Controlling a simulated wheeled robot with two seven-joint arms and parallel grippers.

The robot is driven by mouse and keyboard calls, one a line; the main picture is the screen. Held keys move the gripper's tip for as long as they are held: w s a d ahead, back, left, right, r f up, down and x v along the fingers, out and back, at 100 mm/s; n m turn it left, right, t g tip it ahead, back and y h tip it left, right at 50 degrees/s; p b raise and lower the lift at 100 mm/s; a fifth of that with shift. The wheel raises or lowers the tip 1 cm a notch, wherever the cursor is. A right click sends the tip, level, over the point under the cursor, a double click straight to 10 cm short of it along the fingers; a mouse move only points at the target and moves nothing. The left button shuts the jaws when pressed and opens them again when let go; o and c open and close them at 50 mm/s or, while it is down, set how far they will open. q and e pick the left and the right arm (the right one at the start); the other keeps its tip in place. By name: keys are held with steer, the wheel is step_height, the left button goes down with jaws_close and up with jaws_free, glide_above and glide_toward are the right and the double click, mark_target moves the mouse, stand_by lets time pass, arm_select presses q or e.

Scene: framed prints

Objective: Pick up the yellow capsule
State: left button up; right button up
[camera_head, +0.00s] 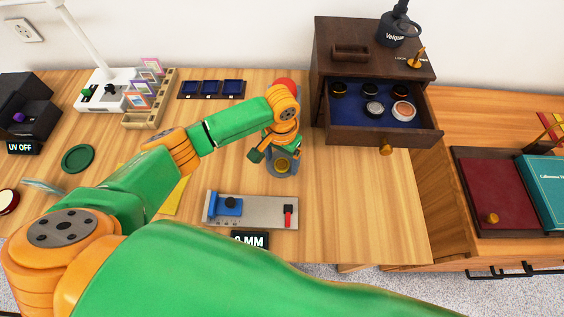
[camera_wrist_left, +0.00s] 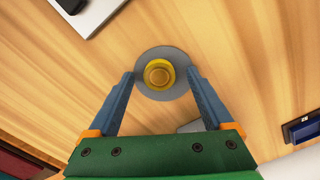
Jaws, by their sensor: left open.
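The yellow capsule (camera_wrist_left: 158,74) is a small round piece, seen from above in the left wrist view. It sits in the middle of a grey round disc (camera_wrist_left: 176,54) on the wooden table. In the head view the capsule (camera_head: 282,165) shows just below my left gripper (camera_head: 270,155). The gripper is open and points down, and in the left wrist view its two blue-grey fingers (camera_wrist_left: 160,95) stand on either side of the capsule's near side. My right gripper is not in view.
A grey plate with a blue clamp (camera_head: 262,212) lies in front of the capsule. A dark cabinet with an open blue-lined drawer (camera_head: 350,105) stands to the right. A red round thing (camera_head: 285,83) is behind my gripper. The table right of the capsule is clear.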

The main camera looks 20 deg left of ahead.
arm_select(q)
jaws_close()
steer(key=shift+r, duration=0.1)
